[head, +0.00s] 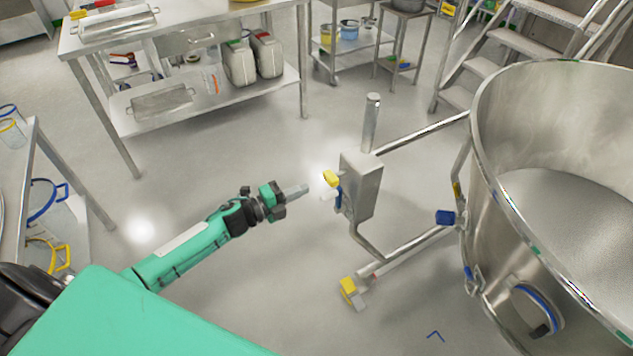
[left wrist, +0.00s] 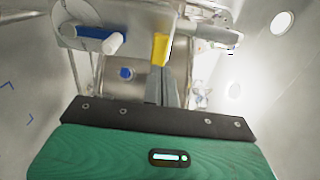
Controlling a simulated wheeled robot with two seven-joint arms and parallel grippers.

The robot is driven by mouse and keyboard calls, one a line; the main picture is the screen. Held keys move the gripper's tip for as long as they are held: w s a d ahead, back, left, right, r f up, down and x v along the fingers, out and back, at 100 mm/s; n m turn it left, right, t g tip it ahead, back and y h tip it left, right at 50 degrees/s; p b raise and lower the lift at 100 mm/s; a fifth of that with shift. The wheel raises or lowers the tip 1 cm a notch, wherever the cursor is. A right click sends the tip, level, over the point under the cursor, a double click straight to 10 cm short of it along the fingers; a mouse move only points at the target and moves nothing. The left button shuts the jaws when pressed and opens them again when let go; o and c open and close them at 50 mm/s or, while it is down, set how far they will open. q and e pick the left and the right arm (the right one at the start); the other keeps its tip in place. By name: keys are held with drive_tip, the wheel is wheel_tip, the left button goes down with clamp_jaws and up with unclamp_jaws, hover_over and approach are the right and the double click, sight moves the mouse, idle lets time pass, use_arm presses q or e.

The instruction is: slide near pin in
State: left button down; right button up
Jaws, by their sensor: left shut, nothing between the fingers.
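My left gripper (head: 300,190) is shut and empty, reaching from the left toward a steel box on a post (head: 362,187). A yellow piece (head: 329,178) sits on the near side of that box, just beyond my fingertips. In the left wrist view, the yellow piece (left wrist: 160,48) stands right at the tips of my shut fingers (left wrist: 166,72); I cannot tell whether they touch. A blue lever (left wrist: 90,32) with a white grip (left wrist: 113,43) is beside it. Another yellow piece (head: 348,288) is on the lower frame end. No pin is clearly distinguishable. My right gripper is not in view.
A large steel bowl (head: 485,160) fills the right, joined to the post by bars, with a blue knob (head: 446,217) near its wall. A steel table (head: 190,20) with canisters stands behind. Steps (head: 520,40) are at back right. The floor left of the post is clear.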

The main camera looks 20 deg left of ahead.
sight(326, 180)
use_arm(q)
drive_tip(key=x, duration=0.4)
drive_tip(key=shift+d+p, duration=0.1)
drive_tip(key=shift+p, duration=0.2)
drive_tip(key=shift+w+d, duration=0.4)
drive_tip(key=shift+w, duration=0.15)
use_arm(e)
drive_tip(key=shift+s+d+f, duration=0.15)
drive_tip(key=shift+s, duration=0.25)
drive_tip(key=shift+s+d+f, duration=0.1)
drive_tip(key=shift+s, duration=0.3)
